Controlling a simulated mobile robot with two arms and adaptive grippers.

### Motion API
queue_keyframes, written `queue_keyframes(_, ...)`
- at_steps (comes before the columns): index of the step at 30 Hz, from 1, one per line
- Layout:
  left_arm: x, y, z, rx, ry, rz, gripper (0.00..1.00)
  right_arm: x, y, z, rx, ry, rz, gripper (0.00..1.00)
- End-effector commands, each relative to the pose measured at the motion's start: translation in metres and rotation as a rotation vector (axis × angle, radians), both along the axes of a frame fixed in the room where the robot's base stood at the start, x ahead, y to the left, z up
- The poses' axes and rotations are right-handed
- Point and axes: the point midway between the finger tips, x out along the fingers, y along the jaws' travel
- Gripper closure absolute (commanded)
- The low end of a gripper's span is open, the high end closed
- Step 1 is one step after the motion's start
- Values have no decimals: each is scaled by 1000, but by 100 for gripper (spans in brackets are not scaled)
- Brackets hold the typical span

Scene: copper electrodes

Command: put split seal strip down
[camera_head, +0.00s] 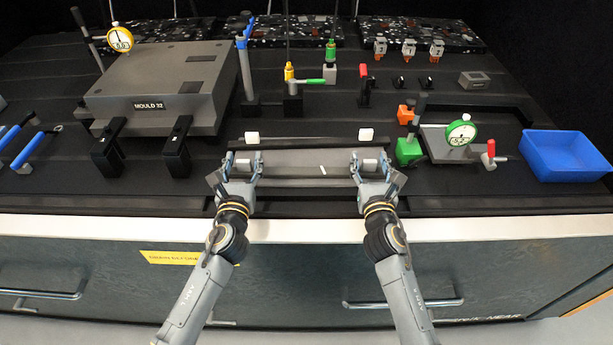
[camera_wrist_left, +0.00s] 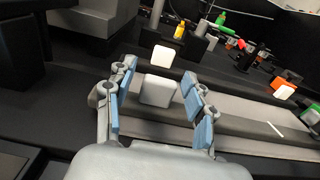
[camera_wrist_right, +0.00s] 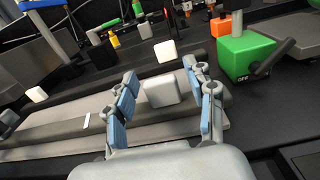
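The split seal strip (camera_head: 305,168) appears as a long grey bar with a short white mark near its middle. It lies level along the front of the dark bench, with a pale grey block near each end. My left gripper (camera_head: 243,160) is at its left end, fingers on either side of the left grey block (camera_wrist_left: 157,91), with slim gaps showing. My right gripper (camera_head: 370,160) is at the right end, fingers likewise apart around the right grey block (camera_wrist_right: 161,91). Contact under the strip is hidden.
White cubes (camera_head: 252,137) (camera_head: 366,134) stand just behind the strip. The grey mould (camera_head: 165,85) with black clamps (camera_head: 176,147) is left. A green block (camera_head: 408,151), a dial gauge (camera_head: 461,132) and a blue bin (camera_head: 563,156) are right. A narrow front strip of bench is clear.

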Motion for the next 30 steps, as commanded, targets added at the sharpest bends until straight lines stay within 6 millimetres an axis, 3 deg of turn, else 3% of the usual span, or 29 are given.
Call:
queue_keyframes(7, -1, 0, 0, 0, 0, 0, 45, 0, 0, 0, 0, 0, 0, 45)
queue_keyframes(11, -11, 0, -1, 0, 2, 0, 45, 0, 0, 0, 0, 0, 0, 45)
queue_keyframes(24, -98, 0, -1, 1, 3, -1, 45, 0, 0, 0, 0, 0, 0, 45)
queue_keyframes(30, -117, 0, -1, 0, 2, 0, 45, 0, 0, 0, 0, 0, 0, 45)
